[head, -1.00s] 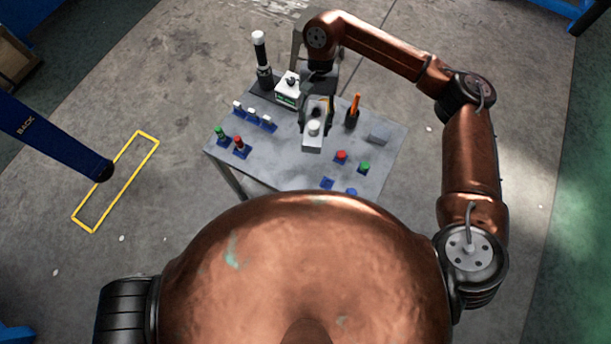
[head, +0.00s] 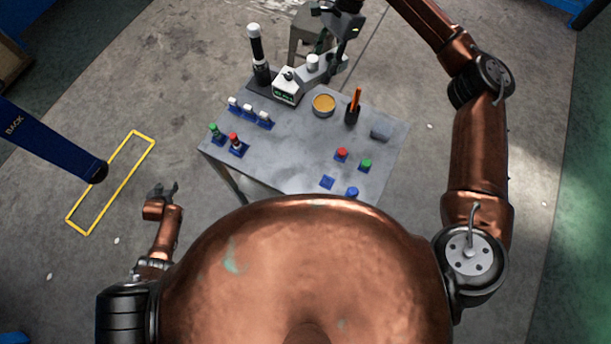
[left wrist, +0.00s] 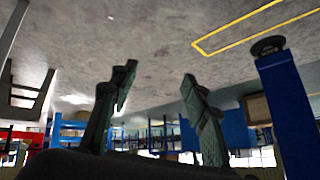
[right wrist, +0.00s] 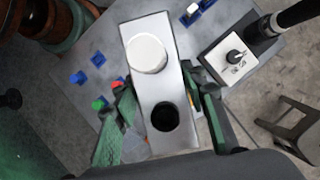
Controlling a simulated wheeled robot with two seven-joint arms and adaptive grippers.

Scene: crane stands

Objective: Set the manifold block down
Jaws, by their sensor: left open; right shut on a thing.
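The manifold block is a grey rectangular block (head: 308,72) with a white round cap and a dark round hole. It is above the table's far edge in the head view, beside the white instrument box, and it fills the middle of the right wrist view (right wrist: 158,88). My right gripper (head: 334,60) is shut on it, one finger on each long side. Whether the block touches anything below cannot be told. The grey table (head: 285,150) is below. My left gripper (head: 164,190) is open and empty, left of the table, also seen in the left wrist view (left wrist: 160,78).
A white instrument box (head: 286,92) and a black column with a white top (head: 257,52) stand at the far left. A round orange-filled dish (head: 323,105) and an orange-handled tool (head: 355,100) stand near the middle. Small coloured pegs line both sides. A stool (head: 304,45) stands behind.

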